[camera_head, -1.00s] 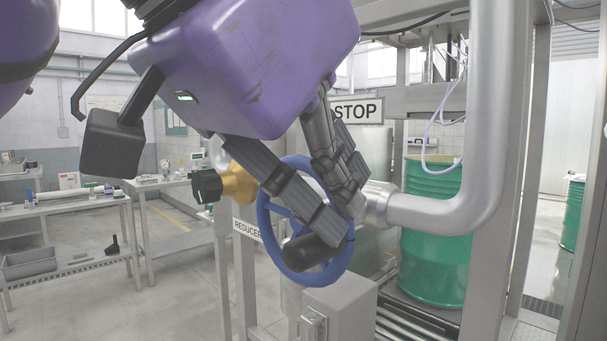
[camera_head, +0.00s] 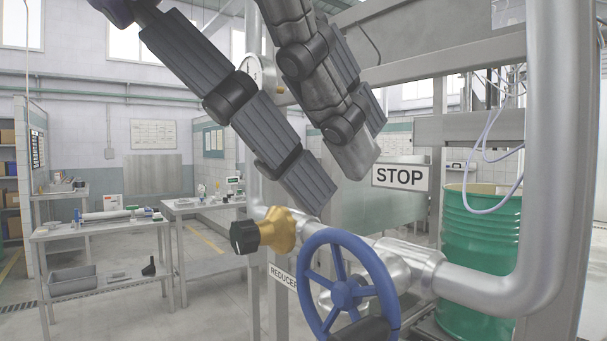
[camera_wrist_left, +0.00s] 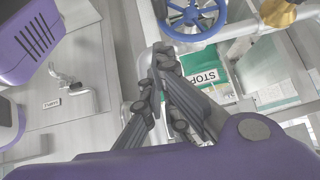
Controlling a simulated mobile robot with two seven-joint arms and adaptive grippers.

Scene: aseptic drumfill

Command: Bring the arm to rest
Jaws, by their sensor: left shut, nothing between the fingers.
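My left gripper (camera_head: 340,178) hangs in from the top of the head view, its dark jointed fingers pointing down. It holds nothing and is clear of the blue handwheel (camera_head: 347,292), which sits below it on the pipe. In the left wrist view the shut fingers (camera_wrist_left: 165,62) point toward the top, and the blue handwheel (camera_wrist_left: 194,20) lies beyond their tips, apart from them. A black lever grip at the wheel's lower edge is cut off by the head view's bottom. My right gripper is not in view.
A brass valve with a black knob (camera_head: 245,237) sits left of the wheel. A STOP sign (camera_head: 399,177) and a vertical steel pipe (camera_head: 553,150) stand right of my fingers. A green drum (camera_head: 480,240) stands behind the pipe. Benches (camera_head: 100,232) are at the left.

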